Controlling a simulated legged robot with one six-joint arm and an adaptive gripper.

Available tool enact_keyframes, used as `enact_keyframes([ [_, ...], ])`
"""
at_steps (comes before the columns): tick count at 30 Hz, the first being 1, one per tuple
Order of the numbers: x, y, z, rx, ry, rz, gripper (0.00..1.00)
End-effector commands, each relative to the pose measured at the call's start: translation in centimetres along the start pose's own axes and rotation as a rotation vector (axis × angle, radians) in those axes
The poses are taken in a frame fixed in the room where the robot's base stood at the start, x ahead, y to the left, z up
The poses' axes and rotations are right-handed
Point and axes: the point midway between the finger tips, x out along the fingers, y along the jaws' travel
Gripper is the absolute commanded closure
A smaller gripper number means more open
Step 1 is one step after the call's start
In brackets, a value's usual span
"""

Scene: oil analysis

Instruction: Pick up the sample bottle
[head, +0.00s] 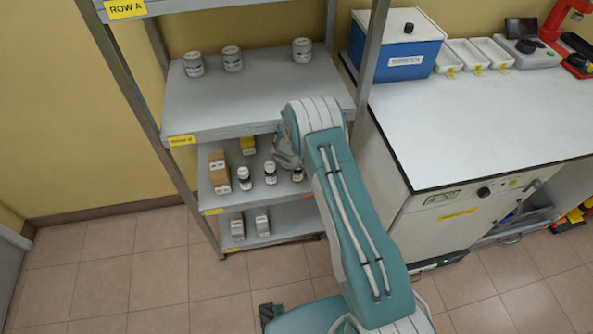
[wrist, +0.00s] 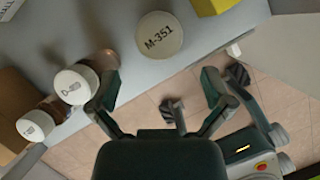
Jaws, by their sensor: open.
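Several small dark bottles with white caps stand on the third shelf down in the head view: a left one (head: 244,179), a middle one (head: 270,173) and a right one (head: 297,174), partly behind my arm. The frames do not show which is the sample bottle. The wrist view shows a cap marked M-351 (wrist: 159,36) just beyond my open, empty gripper (wrist: 158,74). A second capped bottle (wrist: 74,86) is close by the left finger, and a third (wrist: 34,126) is farther left. In the head view my gripper (head: 287,152) is by the shelf, partly hidden by my arm.
A brown box (head: 219,173) and a yellow box (head: 248,146) share the bottles' shelf. The shelf above (head: 258,92) overhangs them and holds white jars (head: 232,59). Small boxes (head: 262,222) stand below. A white-topped bench (head: 465,125) is at right.

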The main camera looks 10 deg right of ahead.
Motion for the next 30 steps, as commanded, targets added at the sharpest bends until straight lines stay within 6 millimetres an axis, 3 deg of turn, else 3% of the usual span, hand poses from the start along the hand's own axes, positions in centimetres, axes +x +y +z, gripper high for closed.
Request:
enact_keyframes([
  [8, 2.3, 0.0, 0.1, 0.002, 0.0, 0.0, 0.0],
  [16, 6.0, 0.0, 0.4, 0.001, 0.0, 0.0, 0.0],
  [26, 6.8, 0.0, 0.5, 0.0, -0.001, 0.001, 0.0],
  [27, 6.8, 0.0, 0.5, 0.0, 0.0, 0.0, 0.04],
  [30, 6.8, 0.0, 0.5, 0.0, 0.0, 0.0, 0.49],
])
